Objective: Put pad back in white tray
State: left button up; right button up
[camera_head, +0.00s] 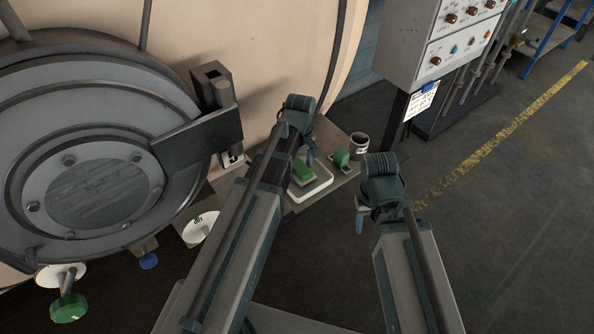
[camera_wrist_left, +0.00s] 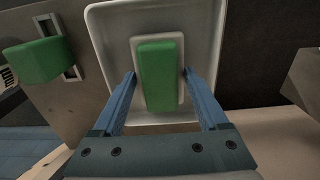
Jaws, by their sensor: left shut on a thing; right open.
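The pad is a green block on a pale base; it shows in the left wrist view (camera_wrist_left: 158,75) and in the head view (camera_head: 302,174). The white tray (camera_wrist_left: 108,22) has a raised rim and surrounds the pad in the left wrist view; it also shows in the head view (camera_head: 318,190). My left gripper (camera_wrist_left: 159,74) is shut on the pad, one blue finger on each side of its base. I cannot tell whether the pad touches the tray floor. My right gripper (camera_head: 361,220) is open and empty, right of the tray; its fingers are partly hidden by its wrist.
A second green block (camera_head: 341,158) sits on a slotted metal plate beside the tray. A dark cup (camera_head: 359,144) stands behind it. The large round machine door (camera_head: 60,150) fills the left, and a control cabinet (camera_head: 440,45) stands at back right. The floor at right is clear.

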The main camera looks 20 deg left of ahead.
pick_arm(q)
jog(key=shift+f, duration=0.45)
jog(key=shift+r, duration=0.1)
pick_arm(e)
jog(key=shift+a+f, duration=0.1)
jog(key=shift+f, duration=0.25)
pick_arm(q)
jog(key=o, duration=1.1)
pick_arm(e)
jog(key=shift+r, duration=0.1)
